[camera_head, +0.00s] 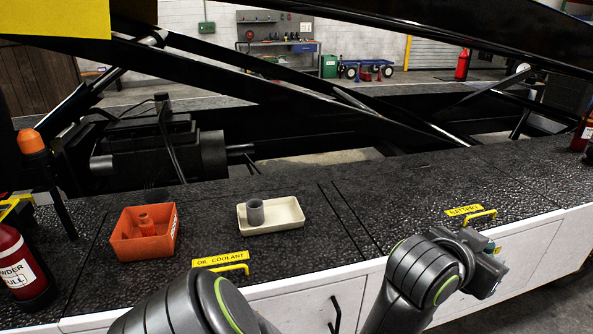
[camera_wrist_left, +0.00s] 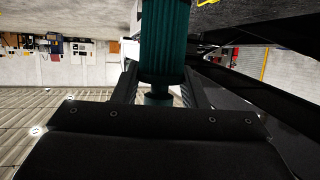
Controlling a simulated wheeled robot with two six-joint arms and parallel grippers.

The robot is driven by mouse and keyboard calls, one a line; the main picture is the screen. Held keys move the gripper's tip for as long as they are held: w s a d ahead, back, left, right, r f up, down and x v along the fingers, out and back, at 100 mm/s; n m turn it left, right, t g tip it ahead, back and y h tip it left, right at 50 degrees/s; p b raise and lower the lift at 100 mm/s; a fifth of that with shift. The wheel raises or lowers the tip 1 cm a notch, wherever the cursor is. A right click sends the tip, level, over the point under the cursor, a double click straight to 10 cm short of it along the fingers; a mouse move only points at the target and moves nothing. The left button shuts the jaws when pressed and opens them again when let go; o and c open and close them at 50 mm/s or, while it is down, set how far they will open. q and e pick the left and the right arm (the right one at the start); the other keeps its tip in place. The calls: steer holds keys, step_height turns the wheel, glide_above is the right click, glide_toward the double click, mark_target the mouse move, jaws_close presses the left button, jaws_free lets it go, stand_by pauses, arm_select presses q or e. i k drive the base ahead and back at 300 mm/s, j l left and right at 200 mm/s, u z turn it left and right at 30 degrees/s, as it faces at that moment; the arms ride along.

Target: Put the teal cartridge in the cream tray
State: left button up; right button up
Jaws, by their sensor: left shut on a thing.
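The teal cartridge (camera_wrist_left: 163,45), ribbed and cylindrical, is held between the fingers of my left gripper (camera_wrist_left: 160,72) in the left wrist view. Its far end runs out of the picture. In the head view my left gripper (camera_head: 489,268) is at the right, near the counter's front edge by the battery label; only a small teal bit of the cartridge (camera_head: 498,250) shows there. The cream tray (camera_head: 276,228) lies on the dark counter, well to the left of this gripper. A grey cup-like piece (camera_head: 256,213) stands in its left part; its right part is bare. My right gripper is not seen.
An orange bin (camera_head: 160,250) with an orange piece (camera_head: 146,223) inside stands left of the tray. Yellow handles (camera_head: 238,267) line the front edge. A red extinguisher (camera_head: 20,270) stands far left. Dark beams cross behind the counter (camera_head: 380,205), which is clear right of the tray.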

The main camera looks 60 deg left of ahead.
mark_target(284, 216)
steer(key=u, duration=0.5)
steer(key=i+u, duration=0.15)
steer(key=u, duration=0.35)
steer(key=i+u, duration=0.1)
steer(key=u, duration=0.4)
steer(key=i+l, duration=0.2)
steer(key=i, duration=0.25)
steer(key=i+l+u, duration=0.1)
steer(key=i, duration=0.35)
steer(key=l, duration=0.1)
